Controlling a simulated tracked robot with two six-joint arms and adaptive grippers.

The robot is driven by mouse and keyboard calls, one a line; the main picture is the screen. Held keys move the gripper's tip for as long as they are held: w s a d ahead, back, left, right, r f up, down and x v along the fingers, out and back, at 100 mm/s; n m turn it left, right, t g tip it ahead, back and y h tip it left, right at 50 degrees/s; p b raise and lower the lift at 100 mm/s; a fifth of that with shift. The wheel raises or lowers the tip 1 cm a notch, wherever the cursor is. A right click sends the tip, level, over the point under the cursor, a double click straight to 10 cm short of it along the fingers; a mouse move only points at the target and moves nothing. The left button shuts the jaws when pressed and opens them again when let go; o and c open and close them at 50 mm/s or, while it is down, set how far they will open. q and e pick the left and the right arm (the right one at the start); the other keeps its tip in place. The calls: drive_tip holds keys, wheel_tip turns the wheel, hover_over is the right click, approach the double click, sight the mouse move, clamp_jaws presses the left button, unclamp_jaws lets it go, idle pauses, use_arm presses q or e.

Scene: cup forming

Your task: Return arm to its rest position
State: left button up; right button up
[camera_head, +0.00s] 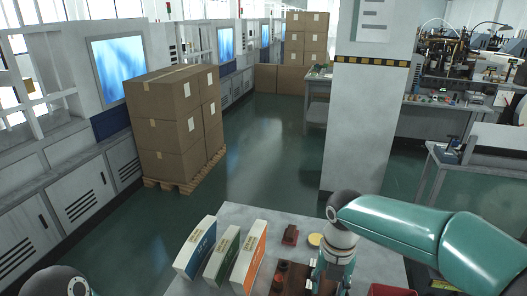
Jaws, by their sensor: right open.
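My right arm (440,232) comes in from the right, over the light grey table (240,212). My right gripper (325,279) points down at the table's near part, beside a dark brown block or tray (296,274). It is open; its fingertips are small and partly cut off by the bottom edge, and I see nothing held. Only a rounded joint of my left arm shows at the bottom left; the left gripper is out of view.
A small red-brown object (290,235) and a yellow disc (315,240) lie behind. Beyond are a pillar (361,130) and stacked boxes (172,115).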

drive_tip(key=s+a+f+m+y+b, duration=0.25)
drive_tip(key=f+m, duration=0.45)
drive_tip(key=f, duration=0.5)
drive_tip(key=s+a+f+m+y+b, duration=0.1)
drive_tip(key=s+f+m+b, duration=0.15)
drive_tip(key=f+m, duration=0.7)
use_arm(q)
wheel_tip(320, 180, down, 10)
drive_tip(key=b, duration=0.4)
drive_tip(key=shift+b, duration=0.3)
use_arm(e)
drive_tip(key=s+d+f+m, duration=0.1)
drive_tip(key=s+f+m, duration=1.3)
drive_tip(key=f+m, duration=0.4)
drive_tip(key=shift+d+t, duration=0.15)
drive_tip(key=shift+t, duration=0.15)
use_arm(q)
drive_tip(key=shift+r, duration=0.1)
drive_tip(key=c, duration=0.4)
use_arm(e)
drive_tip(key=shift+m+y, duration=0.25)
drive_tip(key=shift+c, duration=0.5)
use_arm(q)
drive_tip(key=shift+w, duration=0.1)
